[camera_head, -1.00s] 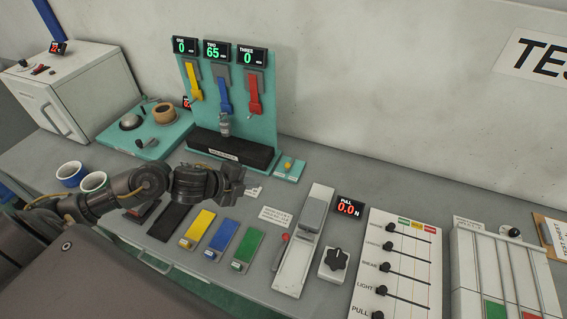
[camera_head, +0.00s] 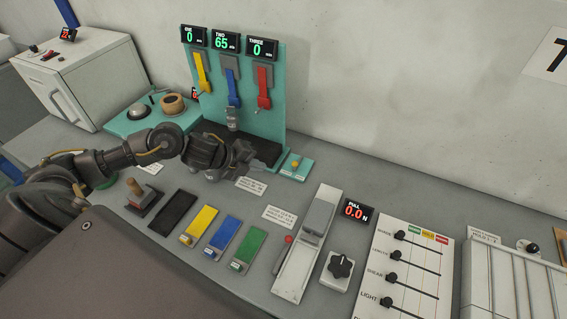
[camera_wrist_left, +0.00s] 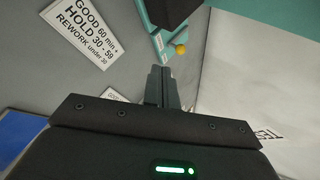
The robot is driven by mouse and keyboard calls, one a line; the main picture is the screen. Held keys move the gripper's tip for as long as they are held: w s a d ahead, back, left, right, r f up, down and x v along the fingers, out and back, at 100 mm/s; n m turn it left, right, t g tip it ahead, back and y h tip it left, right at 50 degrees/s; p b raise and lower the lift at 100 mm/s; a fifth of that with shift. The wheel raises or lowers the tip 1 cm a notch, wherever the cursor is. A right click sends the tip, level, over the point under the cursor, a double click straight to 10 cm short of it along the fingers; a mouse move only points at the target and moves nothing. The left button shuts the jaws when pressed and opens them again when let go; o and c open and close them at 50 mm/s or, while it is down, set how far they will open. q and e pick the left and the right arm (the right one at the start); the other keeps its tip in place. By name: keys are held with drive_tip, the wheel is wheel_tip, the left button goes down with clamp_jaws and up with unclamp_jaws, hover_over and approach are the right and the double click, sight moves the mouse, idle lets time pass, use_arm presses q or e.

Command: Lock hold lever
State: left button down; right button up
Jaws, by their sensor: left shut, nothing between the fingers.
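My left gripper (camera_head: 258,164) is shut and empty, in front of the teal stand's black base. In the left wrist view its closed fingers (camera_wrist_left: 161,84) point toward a yellow knob (camera_wrist_left: 180,49), with a gap between. That yellow knob (camera_head: 295,163) sits on a small teal block right of the gripper. Nothing visible is marked as the hold lever, and I cannot tell which part it is. Yellow (camera_head: 202,73), blue (camera_head: 233,92) and red (camera_head: 264,85) clamp levers hang on the stand. My right gripper is out of view.
The teal stand (camera_head: 280,100) rises behind the gripper; its displays read 0, 65 and 0. Black, yellow (camera_head: 203,222), blue and green pads lie in front. A printed card (camera_wrist_left: 83,40) says GOOD, HOLD, REWORK. A slider panel (camera_head: 410,275) stands right. Bare grey bench (camera_head: 330,165) lies behind it.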

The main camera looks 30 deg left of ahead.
sight(294, 168)
use_arm(q)
drive_tip(key=p+x, duration=0.1)
drive_tip(key=x, duration=0.4)
drive_tip(key=shift+w+d+f, duration=0.15)
drive_tip(key=shift+w+d, duration=0.05)
drive_tip(key=shift+w, duration=0.15)
drive_tip(key=w+d+p, duration=0.1)
drive_tip(key=w+d, duration=0.1)
drive_tip(key=shift+w+f+p, duration=0.15)
drive_tip(key=shift+w+p, duration=0.2)
drive_tip(key=shift+w+d+f, duration=0.2)
drive_tip(key=shift+w, duration=0.25)
drive_tip(key=shift+d, duration=0.1)
